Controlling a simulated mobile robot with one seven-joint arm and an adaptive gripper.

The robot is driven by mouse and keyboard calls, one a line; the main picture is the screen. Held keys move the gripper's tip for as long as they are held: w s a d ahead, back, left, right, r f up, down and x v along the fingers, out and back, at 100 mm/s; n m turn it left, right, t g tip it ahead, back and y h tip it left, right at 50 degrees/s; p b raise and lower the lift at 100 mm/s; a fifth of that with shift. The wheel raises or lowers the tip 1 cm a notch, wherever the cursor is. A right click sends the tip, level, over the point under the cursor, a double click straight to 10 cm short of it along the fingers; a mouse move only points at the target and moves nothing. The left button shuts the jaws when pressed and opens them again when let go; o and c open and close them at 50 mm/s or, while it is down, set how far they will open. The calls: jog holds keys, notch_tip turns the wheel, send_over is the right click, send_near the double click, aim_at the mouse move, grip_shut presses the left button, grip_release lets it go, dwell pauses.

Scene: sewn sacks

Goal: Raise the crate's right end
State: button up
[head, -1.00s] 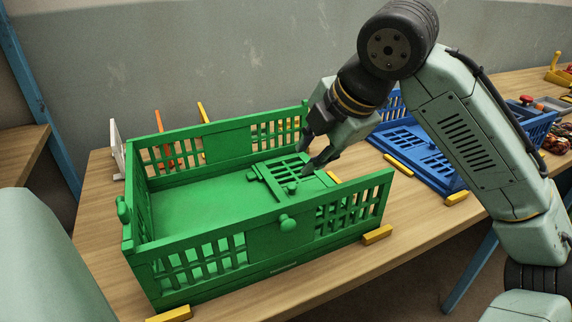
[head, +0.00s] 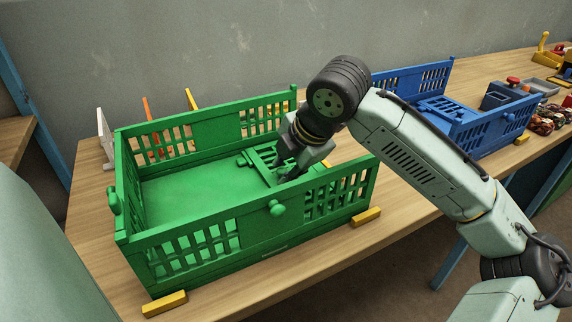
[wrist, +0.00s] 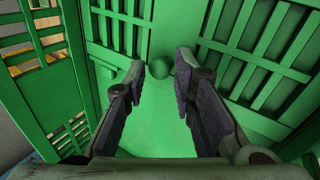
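The green crate (head: 262,238) stands on the wooden table with its left end and both long sides upright. Its right end (head: 258,158), a slatted panel, lies folded down flat on the crate's floor. In the wrist view the panel (wrist: 103,32) has a round green knob (wrist: 159,68). My gripper (head: 284,178) reaches down inside the crate over this panel. In the wrist view my gripper (wrist: 160,76) is open, with a fingertip on each side of the knob and gaps visible. In the head view my wrist and fingers hide the knob.
The crate's near long side (head: 340,190) rises close to my gripper. Yellow blocks (head: 366,217) sit at its front corners. A blue crate (head: 480,138) stands behind my arm on the right, with small items beyond. Bare table (head: 400,212) lies right of the green crate.

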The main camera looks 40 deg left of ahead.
grip_shut()
dwell(0.6)
